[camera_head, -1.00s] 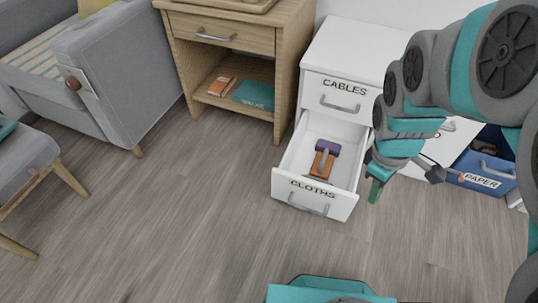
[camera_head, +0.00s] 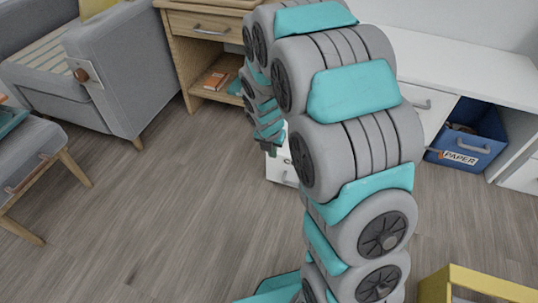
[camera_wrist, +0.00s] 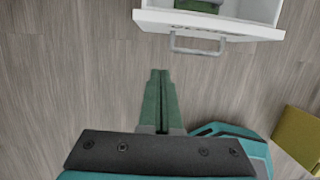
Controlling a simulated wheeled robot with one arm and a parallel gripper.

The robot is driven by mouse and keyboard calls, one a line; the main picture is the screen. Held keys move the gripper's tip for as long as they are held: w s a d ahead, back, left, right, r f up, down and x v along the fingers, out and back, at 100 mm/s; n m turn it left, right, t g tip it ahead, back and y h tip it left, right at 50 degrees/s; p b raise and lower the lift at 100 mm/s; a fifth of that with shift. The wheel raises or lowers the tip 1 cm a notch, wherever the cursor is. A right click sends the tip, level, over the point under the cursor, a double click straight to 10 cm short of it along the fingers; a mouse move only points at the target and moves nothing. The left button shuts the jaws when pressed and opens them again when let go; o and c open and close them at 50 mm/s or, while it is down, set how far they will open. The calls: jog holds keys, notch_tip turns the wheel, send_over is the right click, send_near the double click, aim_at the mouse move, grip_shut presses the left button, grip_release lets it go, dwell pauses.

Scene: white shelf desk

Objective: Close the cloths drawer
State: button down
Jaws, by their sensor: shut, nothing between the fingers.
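The white cloths drawer (camera_head: 278,168) is mostly hidden behind my arm in the head view; only a corner of its front shows. In the wrist view the drawer front (camera_wrist: 205,26) is at the top, with its grey handle (camera_wrist: 198,50) facing my gripper. The drawer stands open, and part of a grey-green item (camera_wrist: 203,6) shows inside. My gripper (camera_wrist: 159,73) is shut and empty, its fingertips apart from the handle, below and left of it in the wrist view. In the head view my gripper (camera_head: 270,150) hangs by the drawer's front corner.
A yellow box (camera_head: 480,283) is on the floor at the lower right. A wooden cabinet (camera_head: 187,60) and a grey armchair (camera_head: 110,70) are at the left. The floor between is clear.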

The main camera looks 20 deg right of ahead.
jog(key=w+d+f+b, duration=0.1)
jog(key=w+d+f, duration=0.2)
jog(key=w+f, duration=0.2)
jog(key=x, duration=0.3)
jog(key=shift+s+f+b, duration=0.3)
jog(key=shift+s+f, duration=0.05)
jog(key=shift+d, duration=0.1)
